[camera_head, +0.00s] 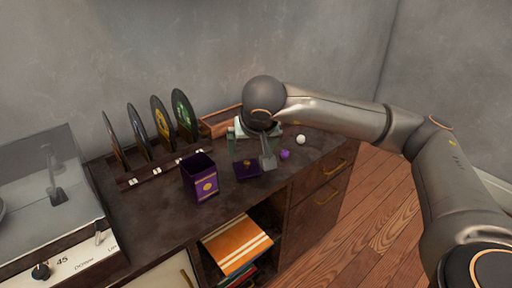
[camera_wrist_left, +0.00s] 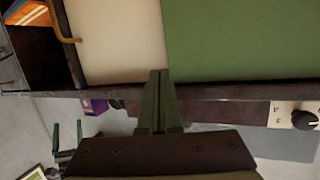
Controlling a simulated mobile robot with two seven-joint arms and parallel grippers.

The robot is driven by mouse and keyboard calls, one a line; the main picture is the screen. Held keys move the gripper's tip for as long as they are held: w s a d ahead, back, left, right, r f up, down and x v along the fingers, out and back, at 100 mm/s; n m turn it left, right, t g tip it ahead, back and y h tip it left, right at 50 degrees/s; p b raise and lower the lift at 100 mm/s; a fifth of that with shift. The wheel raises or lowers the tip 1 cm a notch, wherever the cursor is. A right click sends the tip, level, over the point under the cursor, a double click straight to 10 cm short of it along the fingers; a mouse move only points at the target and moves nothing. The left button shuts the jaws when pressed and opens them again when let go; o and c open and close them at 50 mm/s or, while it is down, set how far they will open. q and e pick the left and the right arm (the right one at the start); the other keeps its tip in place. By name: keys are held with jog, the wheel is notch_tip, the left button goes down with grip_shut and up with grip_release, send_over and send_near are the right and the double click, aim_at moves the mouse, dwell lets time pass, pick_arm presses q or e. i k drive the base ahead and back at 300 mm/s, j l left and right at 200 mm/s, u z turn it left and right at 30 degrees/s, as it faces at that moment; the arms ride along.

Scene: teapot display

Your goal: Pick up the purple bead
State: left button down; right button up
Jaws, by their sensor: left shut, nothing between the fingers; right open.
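The small purple bead (camera_head: 284,155) lies on the dark cabinet top in the head view. My right gripper (camera_head: 268,161) points down just left of the bead, apart from it in the picture. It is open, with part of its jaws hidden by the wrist. My left gripper (camera_wrist_left: 158,98) shows only in the left wrist view. It is shut and empty, in front of the cabinet's cream and green panels.
An open purple box (camera_head: 201,185) and a low purple piece (camera_head: 247,171) stand left of the gripper. A white ball (camera_head: 301,139) is behind the bead. A wooden tray (camera_head: 218,122), a rack of discs (camera_head: 160,172) and a record player (camera_head: 55,215) fill the back and left.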

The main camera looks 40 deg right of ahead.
aim_at(285, 155)
jog(key=z, duration=1.35)
